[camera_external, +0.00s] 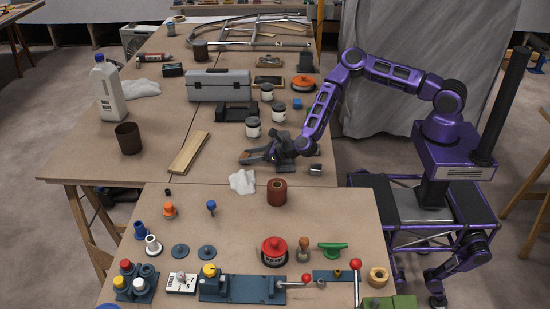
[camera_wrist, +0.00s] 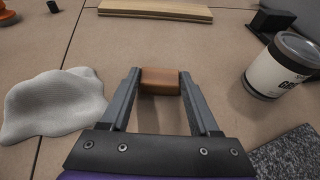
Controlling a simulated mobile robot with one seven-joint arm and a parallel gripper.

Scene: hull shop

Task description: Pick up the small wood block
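The small wood block (camera_wrist: 160,81), orange-brown with rounded edges, sits between my gripper's two fingertips in the wrist view. Both fingers of my gripper (camera_wrist: 160,84) meet its sides, with no clear gap on either side, so my gripper looks shut on it. In the external view my gripper (camera_external: 252,156) is low over the middle of the workbench, and I cannot make out the block there. I cannot tell whether the block touches the bench.
A crumpled white cloth (camera_wrist: 52,105) lies left of my gripper, and a white labelled can (camera_wrist: 282,66) stands to the right. A pale wood plank (camera_wrist: 155,9) lies beyond the block. A grey toolbox (camera_external: 219,86) and a dark red-brown roll (camera_external: 277,192) are also on the bench.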

